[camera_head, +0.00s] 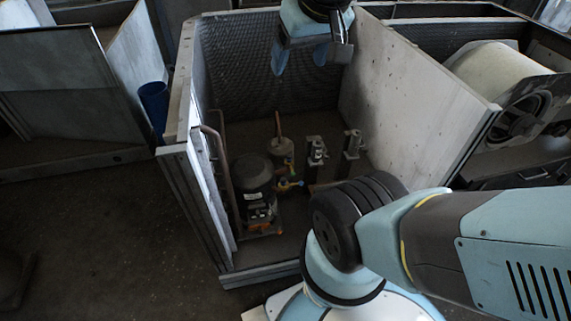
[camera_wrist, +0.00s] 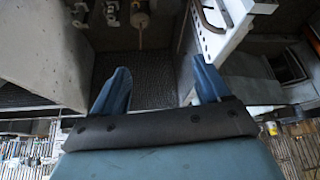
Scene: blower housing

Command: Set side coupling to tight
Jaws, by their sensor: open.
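My gripper (camera_head: 308,58) hangs over the back of an open-topped housing in the head view. In the wrist view my gripper (camera_wrist: 161,82) shows two blue fingers spread wide with nothing between them. Inside the housing stand a dark rounded pump or motor (camera_head: 251,180) and small fittings with yellow and blue parts (camera_head: 287,184). Two upright metal fittings, one (camera_head: 316,152) and another (camera_head: 352,145), stand to their right. I cannot tell which fitting is the side coupling or how it is set. My gripper is well above and apart from all of them.
The housing has a pale right wall (camera_head: 405,85), a dark mesh back wall (camera_head: 265,65) and a narrow left wall (camera_head: 185,85). A large pale drum (camera_head: 498,75) lies at right. A blue cylinder (camera_head: 153,102) stands outside at left. The floor at left is mostly clear.

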